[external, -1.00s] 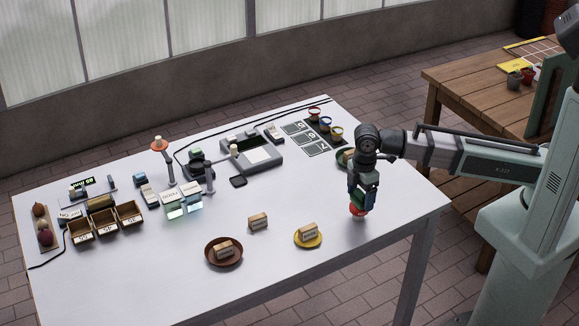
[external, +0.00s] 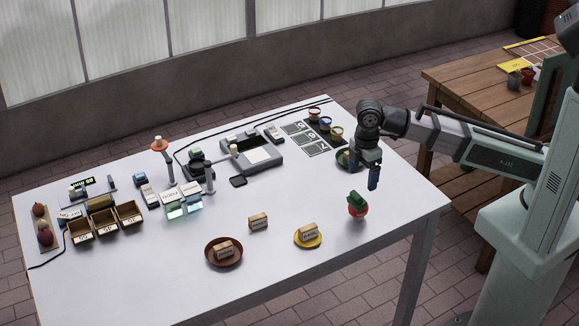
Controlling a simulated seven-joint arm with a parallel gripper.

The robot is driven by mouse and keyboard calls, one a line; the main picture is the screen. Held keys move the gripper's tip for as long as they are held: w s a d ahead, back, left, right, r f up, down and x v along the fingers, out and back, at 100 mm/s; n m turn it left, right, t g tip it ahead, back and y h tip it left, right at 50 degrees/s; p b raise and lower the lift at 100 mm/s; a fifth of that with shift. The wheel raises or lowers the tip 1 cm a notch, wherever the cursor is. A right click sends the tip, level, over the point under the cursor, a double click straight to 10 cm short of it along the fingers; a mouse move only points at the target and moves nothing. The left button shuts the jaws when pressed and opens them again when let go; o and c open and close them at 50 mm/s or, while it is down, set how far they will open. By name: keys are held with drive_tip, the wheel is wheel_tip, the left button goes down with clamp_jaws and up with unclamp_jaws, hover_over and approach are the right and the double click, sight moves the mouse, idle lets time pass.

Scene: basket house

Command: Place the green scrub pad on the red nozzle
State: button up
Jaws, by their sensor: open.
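The green scrub pad (external: 357,197) sits on top of the red nozzle (external: 357,210) near the right end of the white table. The pad covers the nozzle's top, and red shows below it. My gripper (external: 364,176) is open and empty, a little above and slightly right of the pad, apart from it. Its fingers point down.
A green dish (external: 342,160) lies just behind my gripper. A yellow plate (external: 315,243) and a brown plate (external: 208,255) hold labelled blocks to the left, with another block (external: 258,221) between them. The front right table corner is clear.

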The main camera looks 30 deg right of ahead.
drive_tip(key=shift+r, duration=2.15)
